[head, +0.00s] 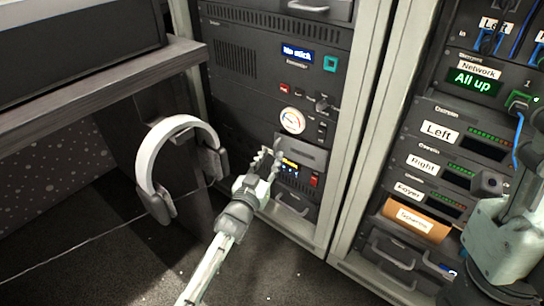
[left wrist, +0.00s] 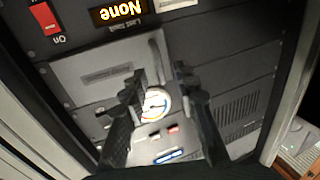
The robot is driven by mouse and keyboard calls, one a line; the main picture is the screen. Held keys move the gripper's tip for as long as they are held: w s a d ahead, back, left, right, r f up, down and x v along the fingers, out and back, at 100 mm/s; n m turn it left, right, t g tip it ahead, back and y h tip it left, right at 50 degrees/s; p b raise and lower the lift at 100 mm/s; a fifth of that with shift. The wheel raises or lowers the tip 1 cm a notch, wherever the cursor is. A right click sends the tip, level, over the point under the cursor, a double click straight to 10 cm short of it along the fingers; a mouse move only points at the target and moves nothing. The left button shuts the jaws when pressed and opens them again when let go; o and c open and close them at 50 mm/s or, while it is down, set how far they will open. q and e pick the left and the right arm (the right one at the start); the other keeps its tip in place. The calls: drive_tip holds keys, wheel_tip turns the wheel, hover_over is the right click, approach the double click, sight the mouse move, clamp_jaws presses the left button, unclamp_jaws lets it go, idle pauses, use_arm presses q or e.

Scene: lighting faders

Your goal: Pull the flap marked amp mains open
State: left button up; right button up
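A light grey flap (head: 300,151) sits in the left rack, below a round gauge and above a small lit display. Its marking is too small to read. The same grey plate shows upside down in the left wrist view (left wrist: 88,78), with a small unreadable label strip. My left gripper (head: 267,158) is at the flap's left end, close in front of the rack.
A lit "None" display (left wrist: 118,12) and a red switch (left wrist: 45,18) adjoin the flap. The gauge (head: 292,121) is above it. White headphones (head: 178,150) hang left of my left arm, under a desk (head: 100,85). A second rack (head: 440,110) with a blue cable stands right.

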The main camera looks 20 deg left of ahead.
use_arm(q)
drive_tip(key=shift+w, duration=1.15)
drive_tip(key=shift+c, duration=0.2)
clamp_jaws()
